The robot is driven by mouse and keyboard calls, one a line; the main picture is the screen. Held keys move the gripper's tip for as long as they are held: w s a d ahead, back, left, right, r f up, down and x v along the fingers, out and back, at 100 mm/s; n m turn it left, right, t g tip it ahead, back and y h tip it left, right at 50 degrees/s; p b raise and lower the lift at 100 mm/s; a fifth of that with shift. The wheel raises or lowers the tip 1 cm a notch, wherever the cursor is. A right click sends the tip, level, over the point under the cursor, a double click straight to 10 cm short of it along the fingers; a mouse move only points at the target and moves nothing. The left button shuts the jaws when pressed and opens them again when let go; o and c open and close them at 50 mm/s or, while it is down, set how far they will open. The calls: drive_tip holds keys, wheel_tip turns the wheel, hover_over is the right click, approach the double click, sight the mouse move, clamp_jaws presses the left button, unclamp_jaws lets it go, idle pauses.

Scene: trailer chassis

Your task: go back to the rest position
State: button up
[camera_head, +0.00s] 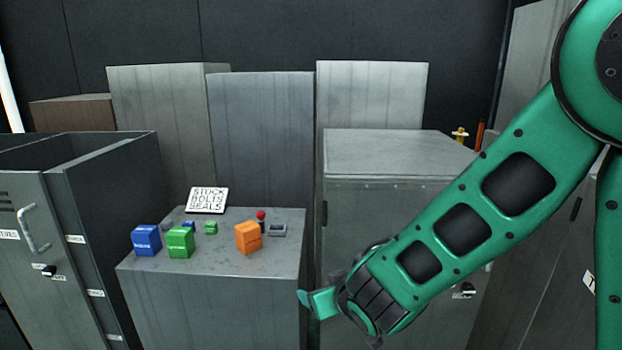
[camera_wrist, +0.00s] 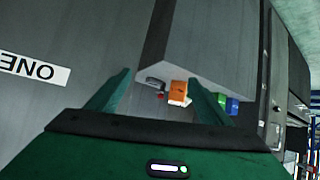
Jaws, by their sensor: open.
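My gripper (camera_head: 318,303) is at the end of my green arm, low at the front right corner of a grey cabinet top (camera_head: 215,266). In the wrist view its two green fingers (camera_wrist: 158,92) stand wide apart with nothing between them in their grasp. On the cabinet top are a blue block (camera_head: 146,240), a green block (camera_head: 180,242) and an orange block (camera_head: 248,237). The orange block also shows in the wrist view (camera_wrist: 178,88), farther off beyond the fingers.
A sign (camera_head: 207,199) reading "STOCK BOLTS SEALS" stands at the back of the cabinet top, near small blue and green pieces, a red-topped piece (camera_head: 261,217) and a grey piece (camera_head: 278,230). A taller grey cabinet (camera_head: 390,152) stands right, partly behind my arm. Drawer cabinets (camera_head: 100,190) stand left.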

drive_tip(key=d+r+m+g+h, duration=0.2)
drive_tip(key=d+m+h, duration=0.2)
drive_tip(key=d, duration=1.3)
drive_tip(key=s+d+r+m+g+h, duration=0.1)
drive_tip(key=s+d+m+g, duration=0.1)
drive_tip(key=s+d, duration=0.35)
drive_tip(key=s+d+m+g+h, duration=0.1)
drive_tip(key=s+d, duration=0.2)
drive_tip(key=d, duration=0.6)
drive_tip(key=s+d+r+m+g+y, duration=0.1)
drive_tip(key=s+d+m+g, duration=0.1)
drive_tip(key=s, duration=0.9)
drive_tip(key=s+d+r+m+g+y, duration=0.1)
drive_tip(key=s+d+r+m+g, duration=0.1)
drive_tip(key=s, duration=0.8)
drive_tip(key=shift+s+d+r+m+g+y, duration=0.2)
drive_tip(key=shift+s+d+m+g+y, duration=0.15)
drive_tip(key=shift+d+g, duration=0.55)
drive_tip(key=shift+d, duration=0.2)
drive_tip(key=shift+w+f, duration=0.25)
drive_tip(key=shift+w, duration=0.4)
